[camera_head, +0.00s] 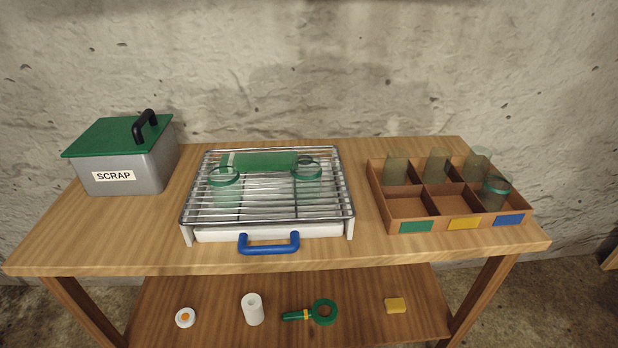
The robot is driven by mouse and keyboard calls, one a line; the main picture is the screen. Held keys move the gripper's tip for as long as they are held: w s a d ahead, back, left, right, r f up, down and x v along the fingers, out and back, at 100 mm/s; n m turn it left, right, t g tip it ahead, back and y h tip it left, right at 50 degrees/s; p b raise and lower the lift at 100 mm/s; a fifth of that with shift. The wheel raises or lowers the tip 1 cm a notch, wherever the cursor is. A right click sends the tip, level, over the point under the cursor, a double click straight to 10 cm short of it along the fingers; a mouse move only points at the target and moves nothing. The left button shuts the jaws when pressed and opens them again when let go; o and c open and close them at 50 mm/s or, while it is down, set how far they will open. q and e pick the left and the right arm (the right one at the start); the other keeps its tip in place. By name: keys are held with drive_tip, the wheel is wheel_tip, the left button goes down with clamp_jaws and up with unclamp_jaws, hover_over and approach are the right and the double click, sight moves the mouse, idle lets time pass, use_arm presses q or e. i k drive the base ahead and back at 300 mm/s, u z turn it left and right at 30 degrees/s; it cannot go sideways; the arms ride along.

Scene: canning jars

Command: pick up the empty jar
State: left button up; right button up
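Two clear glass jars with green rims stand on the wire rack, a left one (225,190) and a right one (309,185). The divided wooden crate (408,208) on the right holds several glass jars. Three greenish ones stand in its back row: left (397,168), middle (435,166) and right (477,166). A clear jar with a green rim (494,195) stands in the front right compartment. The front left and front middle compartments hold nothing. I cannot tell for sure which jars are empty. Neither of my grippers is in view.
A grey SCRAP bin (130,174) with a green lid stands at the left. A green bar (265,162) lies at the rack's back; a blue handle (269,245) is in front. The lower shelf holds a white cylinder (252,309), a green ring tool (323,312) and a yellow block (395,305).

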sight(306, 171)
drive_tip(key=k, duration=0.95)
drive_tip(key=u, duration=1)
drive_tip(key=i, duration=1.2)
drive_tip(key=z, duration=0.55)
